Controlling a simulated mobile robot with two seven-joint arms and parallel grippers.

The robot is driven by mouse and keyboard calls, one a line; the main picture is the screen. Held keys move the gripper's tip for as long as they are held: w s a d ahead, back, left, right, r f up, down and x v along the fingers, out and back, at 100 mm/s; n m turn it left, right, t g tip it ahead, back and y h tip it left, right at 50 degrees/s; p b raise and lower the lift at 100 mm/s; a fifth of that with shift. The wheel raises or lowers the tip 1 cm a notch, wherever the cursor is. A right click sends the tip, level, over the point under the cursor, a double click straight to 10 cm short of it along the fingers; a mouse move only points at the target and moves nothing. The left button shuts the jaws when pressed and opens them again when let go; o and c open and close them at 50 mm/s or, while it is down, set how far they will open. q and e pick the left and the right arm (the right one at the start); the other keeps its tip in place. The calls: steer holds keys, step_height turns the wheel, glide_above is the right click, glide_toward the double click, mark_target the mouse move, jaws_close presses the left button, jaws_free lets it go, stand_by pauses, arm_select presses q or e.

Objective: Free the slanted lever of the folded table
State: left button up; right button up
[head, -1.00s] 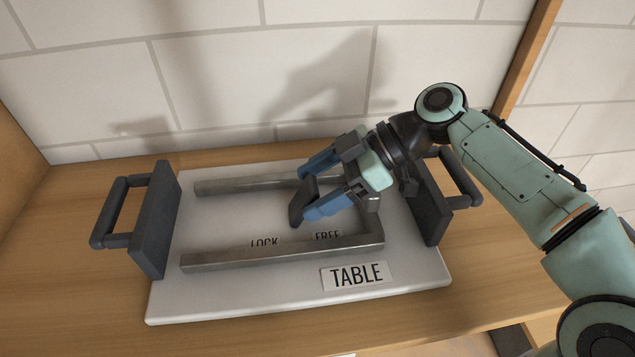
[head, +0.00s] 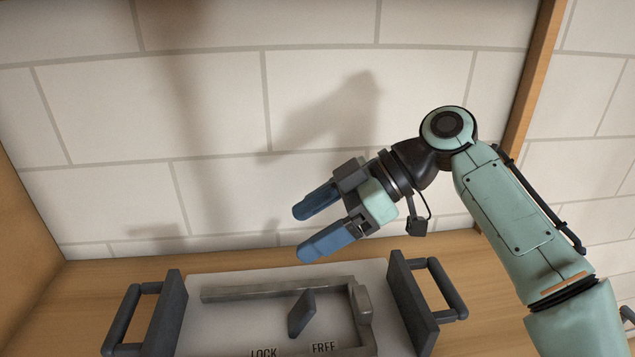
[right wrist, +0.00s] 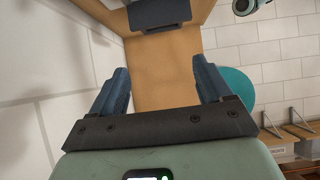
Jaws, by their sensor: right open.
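The folded table (head: 230,274) is a pale panel lying on a wooden shelf, with a grey metal frame on top. Its lever (head: 301,313) is a small dark slab that stands slanted inside the frame. It is above the gap between the LOCK label (head: 264,352) and the FREE label (head: 324,347), a little closer to FREE. My right gripper (head: 301,234) is open and empty, above and behind the lever, clear of it. Its two blue fingers also show spread in the right wrist view (right wrist: 162,85). My left gripper is not in view.
Dark handles stand at the panel's left side (head: 168,315) and right side (head: 412,305). A white block wall (head: 220,110) rises close behind the shelf. A wooden post (head: 522,90) stands at the right. Bare shelf (head: 75,300) shows at the left.

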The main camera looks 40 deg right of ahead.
steer(key=shift+r+p, duration=0.65)
steer(key=shift+r, duration=1.15)
